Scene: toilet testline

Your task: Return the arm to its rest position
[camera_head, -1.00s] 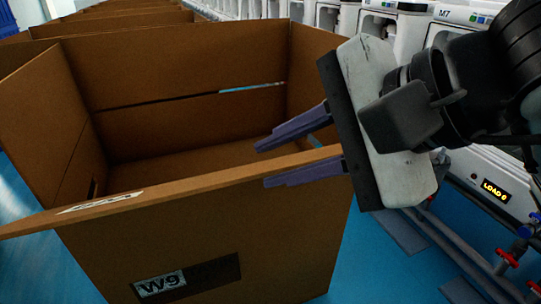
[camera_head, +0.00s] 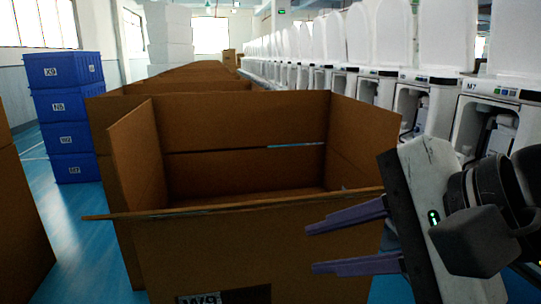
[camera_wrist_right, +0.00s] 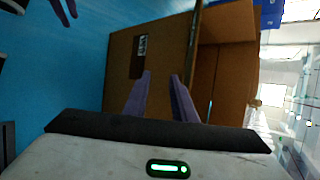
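My right gripper (camera_head: 308,249) is at the lower right of the head view, in front of the near wall of an open cardboard box. Its two purple fingers point left and stand apart with nothing between them. In the right wrist view the fingers (camera_wrist_right: 160,85) also show apart and empty, with the box (camera_wrist_right: 178,50) beyond them. The cardboard box (camera_head: 240,122) stands open, and the part of its inside that shows looks empty. My left gripper is not in the head view; purple fingers at the top left of the wrist view (camera_wrist_right: 62,8) appear to be its fingers, apart.
Blue stacked crates (camera_head: 65,115) stand at the left. More cardboard boxes (camera_head: 190,72) run back behind the near one. A row of white toilets on test stations (camera_head: 415,95) lines the right side. Blue floor (camera_head: 85,225) shows between the boxes at the left.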

